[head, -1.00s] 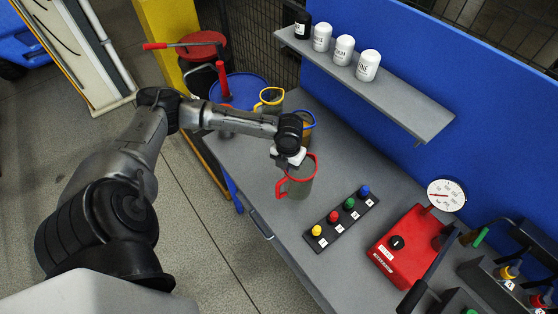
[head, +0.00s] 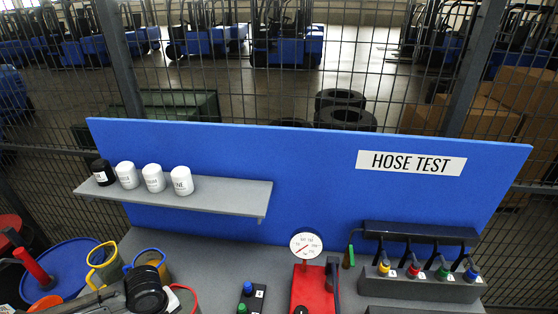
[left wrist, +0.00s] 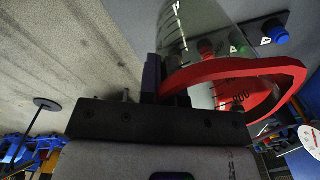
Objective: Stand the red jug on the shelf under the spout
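The red jug (head: 184,298), with a red rim, shows only in part at the bottom left of the head view, behind my left arm. In the left wrist view its red rim (left wrist: 235,70) and clear, marked wall lie close against the fingers. My left gripper (left wrist: 165,88) appears shut on the jug's rim; its fingertips are partly hidden. In the head view that gripper is hidden or below the edge. A grey wall shelf (head: 235,196) holds several canisters at its left. I cannot make out a spout above it. My right gripper is not in view.
A yellow jug (head: 104,262) and a blue-rimmed jug (head: 149,262) stand beside the red jug. A red gauge unit (head: 313,288) and a rack with colored fittings (head: 425,285) stand to the right. A blue panel (head: 300,165) backs the bench.

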